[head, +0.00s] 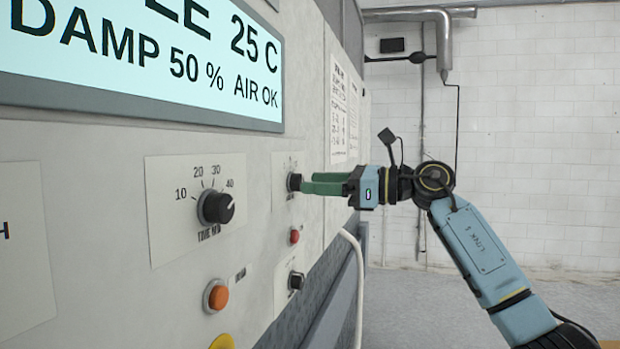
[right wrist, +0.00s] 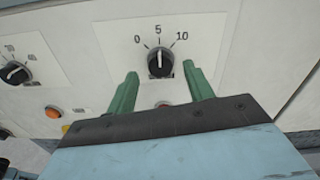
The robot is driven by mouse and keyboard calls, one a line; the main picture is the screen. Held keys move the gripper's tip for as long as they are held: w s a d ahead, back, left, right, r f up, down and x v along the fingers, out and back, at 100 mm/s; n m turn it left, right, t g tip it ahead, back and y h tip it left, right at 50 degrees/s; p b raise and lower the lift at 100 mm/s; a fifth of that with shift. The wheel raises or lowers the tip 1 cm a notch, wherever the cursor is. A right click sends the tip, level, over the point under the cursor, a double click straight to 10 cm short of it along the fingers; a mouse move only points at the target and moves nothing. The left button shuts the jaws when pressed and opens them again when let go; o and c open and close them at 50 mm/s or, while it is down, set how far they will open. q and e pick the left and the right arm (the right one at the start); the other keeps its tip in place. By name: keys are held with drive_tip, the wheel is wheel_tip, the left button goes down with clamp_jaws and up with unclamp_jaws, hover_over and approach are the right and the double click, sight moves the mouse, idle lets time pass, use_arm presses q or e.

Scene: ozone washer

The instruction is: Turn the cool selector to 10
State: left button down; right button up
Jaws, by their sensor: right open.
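The cool selector appears to be the small black knob (head: 294,182) on the white plate on the machine's front; its lettering is too small to read in the head view. In the right wrist view the knob (right wrist: 160,63) has marks 0, 5 and 10, and its white pointer stands about at 5. My right gripper (head: 308,182) has green fingers that reach toward the panel at this knob. In the right wrist view the fingers are apart, one on each side of the knob and slightly below it. I cannot tell whether they touch it. My left gripper is not in view.
A larger time knob (head: 215,207) stands left, pointing near 40. A red button (head: 294,236) sits just below the selector, with another black knob (head: 295,281) further down. An orange button (head: 217,297) is lower left. The display (head: 150,60) is above. Free room lies right of the machine.

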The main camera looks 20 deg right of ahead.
sight(296, 183)
drive_tip(key=shift+x, duration=1.2)
drive_tip(key=c, duration=1)
